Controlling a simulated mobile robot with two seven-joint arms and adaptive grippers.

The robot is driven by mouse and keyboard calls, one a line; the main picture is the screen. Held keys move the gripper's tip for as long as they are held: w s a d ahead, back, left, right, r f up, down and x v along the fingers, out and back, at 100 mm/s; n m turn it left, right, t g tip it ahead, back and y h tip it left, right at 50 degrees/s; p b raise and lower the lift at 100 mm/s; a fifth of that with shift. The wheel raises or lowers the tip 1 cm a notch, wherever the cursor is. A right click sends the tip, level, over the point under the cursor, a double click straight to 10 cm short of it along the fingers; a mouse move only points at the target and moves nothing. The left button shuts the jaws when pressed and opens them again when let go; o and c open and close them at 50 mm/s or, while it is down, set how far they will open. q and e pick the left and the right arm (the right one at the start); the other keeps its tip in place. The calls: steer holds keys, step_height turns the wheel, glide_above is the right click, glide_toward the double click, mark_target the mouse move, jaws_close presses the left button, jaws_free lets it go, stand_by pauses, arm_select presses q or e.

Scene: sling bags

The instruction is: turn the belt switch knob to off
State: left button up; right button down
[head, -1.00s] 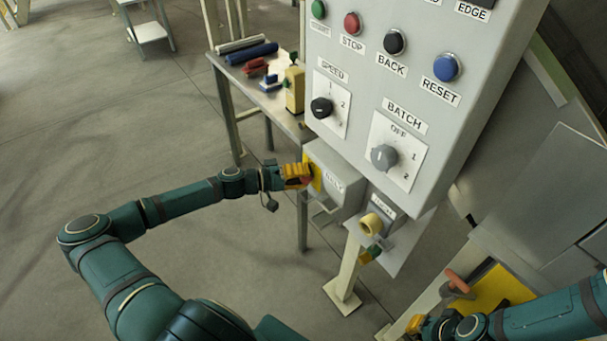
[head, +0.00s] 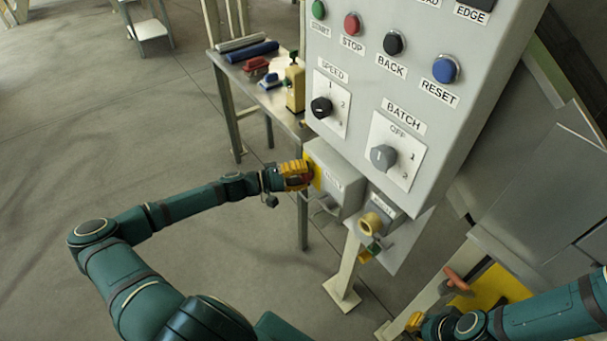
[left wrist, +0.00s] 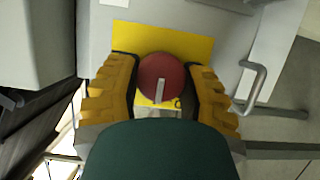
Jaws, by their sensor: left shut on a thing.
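The belt switch knob (left wrist: 162,76) is round and red with a white mark, on a yellow plate (left wrist: 190,42) in the left wrist view. The mark points down toward my palm, tilted slightly in the picture. My left gripper (head: 308,176) is at the yellow plate on the side of a grey box (head: 340,184) under the panel; its yellow fingers, one on each side, are shut on the knob. In the head view the fingers mostly hide the knob. My right gripper (head: 414,323) shows only partly at the lower right, and its jaws are unclear.
The grey control panel (head: 365,125) with buttons and the speed and batch knobs hangs above the box. A metal handle (left wrist: 258,82) juts out beside the yellow plate. A bench (head: 262,98) with tools stands behind. The floor at left is clear.

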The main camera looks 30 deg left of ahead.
arm_select(q)
steer(key=o, duration=1.2)
steer(key=v, duration=1.2)
